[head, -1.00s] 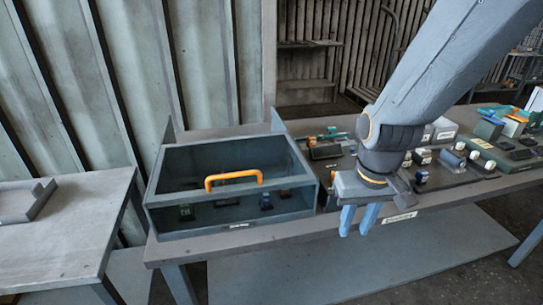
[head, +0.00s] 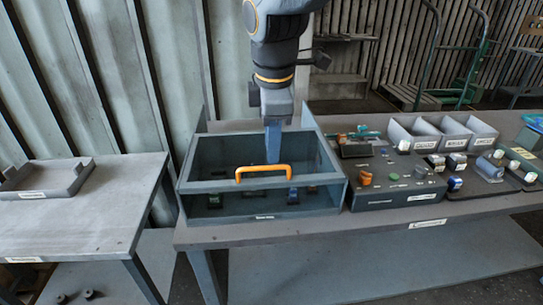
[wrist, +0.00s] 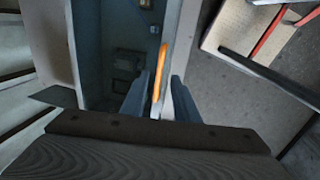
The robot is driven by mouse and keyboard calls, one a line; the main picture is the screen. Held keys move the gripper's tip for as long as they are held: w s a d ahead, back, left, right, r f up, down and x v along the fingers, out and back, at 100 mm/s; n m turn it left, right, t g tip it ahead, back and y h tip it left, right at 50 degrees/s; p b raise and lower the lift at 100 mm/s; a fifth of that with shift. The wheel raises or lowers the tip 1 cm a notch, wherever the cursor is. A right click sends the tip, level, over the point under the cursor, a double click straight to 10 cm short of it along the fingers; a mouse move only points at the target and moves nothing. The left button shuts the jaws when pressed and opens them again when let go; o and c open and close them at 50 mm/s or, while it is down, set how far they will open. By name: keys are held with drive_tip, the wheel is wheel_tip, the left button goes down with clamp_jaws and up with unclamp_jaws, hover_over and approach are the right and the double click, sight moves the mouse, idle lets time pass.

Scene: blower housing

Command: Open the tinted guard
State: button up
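The tinted guard (head: 220,172) is a dark see-through cover on a grey box on the bench, and it looks closed. Its orange handle (head: 263,172) runs along the front top edge. My gripper (head: 272,155) points down just behind or above the handle in the head view. In the wrist view the orange handle (wrist: 159,75) lies in the gap between the two blue-grey fingers of my open gripper (wrist: 157,100). The fingers stand apart on either side of it, with no clear contact. Small parts inside the box show dimly through the guard.
A dark control panel (head: 395,185) with knobs sits right of the box, with grey bins (head: 440,130) behind it. A side table (head: 75,215) with a shallow tray (head: 45,178) stands at the left. Corrugated wall panels rise behind the box.

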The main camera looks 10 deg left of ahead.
hover_over(272, 182)
drive_tip(key=shift+f+p, duration=0.4)
drive_tip(key=shift+f, duration=1.9)
clamp_jaws()
